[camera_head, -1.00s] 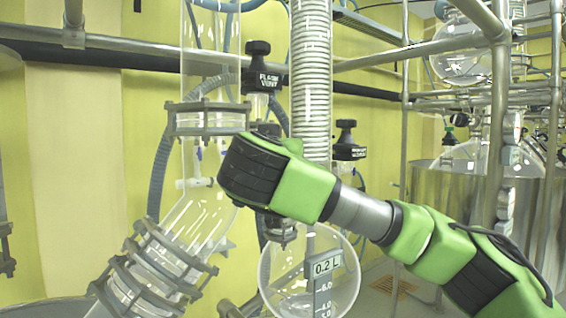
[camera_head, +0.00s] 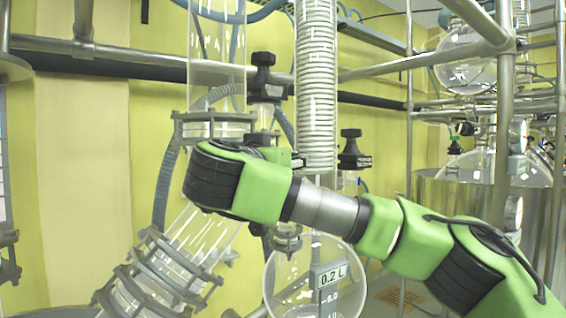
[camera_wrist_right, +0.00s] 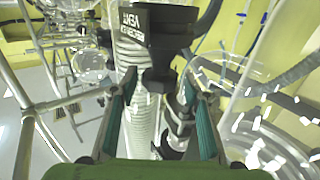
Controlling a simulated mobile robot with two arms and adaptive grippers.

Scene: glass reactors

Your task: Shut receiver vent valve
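My right gripper (camera_wrist_right: 158,88) is open, with a teal finger on each side and visible gaps. I cannot tell whether a fingertip touches the valve. In the head view my right arm crosses from the right and its fingers are hidden. Two black-knobbed valves show there, a nearer one (camera_head: 264,85) and a farther one (camera_head: 350,150). My left gripper is not in view.
A ribbed white column (camera_head: 316,90) stands behind my right arm. A round glass flask (camera_head: 300,285) with a 0.2 L label hangs below it. A clamped glass tube (camera_head: 170,265) is at lower left. Metal pipes (camera_head: 505,120) and steel vessels stand at right.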

